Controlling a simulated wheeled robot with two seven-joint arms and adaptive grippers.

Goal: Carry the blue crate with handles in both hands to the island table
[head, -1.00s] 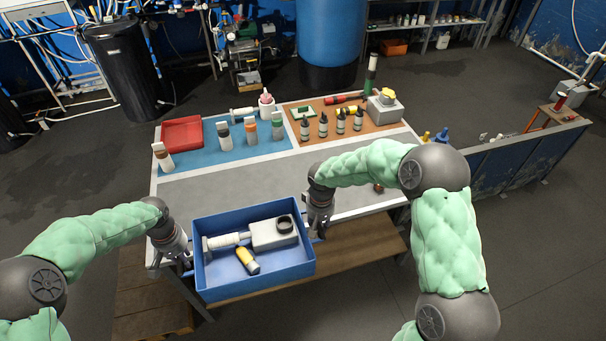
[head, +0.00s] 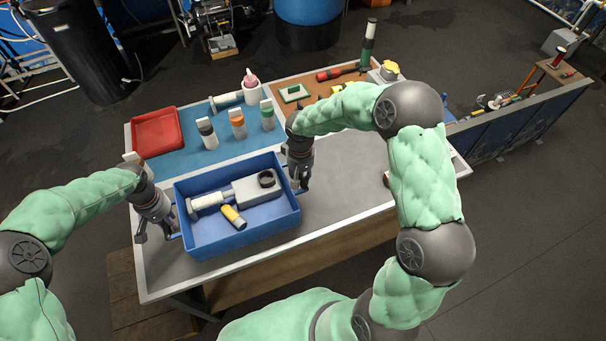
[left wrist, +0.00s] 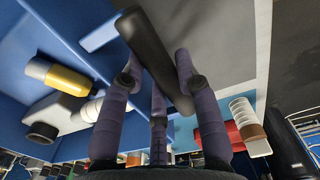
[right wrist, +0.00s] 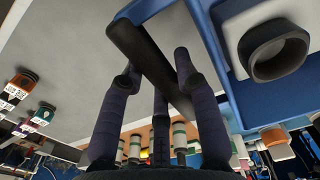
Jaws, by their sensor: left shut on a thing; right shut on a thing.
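The blue crate (head: 245,240) is level over the front left part of the island table's grey top (head: 345,210). I cannot tell whether its bottom touches the top. Inside lie a grey device with a black ring (head: 262,188), a white cylindrical piece (head: 207,201) and a yellow-and-white cylinder (head: 233,217). My left gripper (head: 170,230) is shut on the crate's left handle, whose dark bar (left wrist: 155,60) crosses the fingers in the left wrist view. My right gripper (head: 299,183) is shut on the right handle, whose dark bar (right wrist: 150,65) shows in the right wrist view.
Behind the crate, a blue mat (head: 180,155) holds a red tray (head: 157,132) and several bottles. A brown mat (head: 311,84) at the back right holds tools, partly hidden by my right arm.

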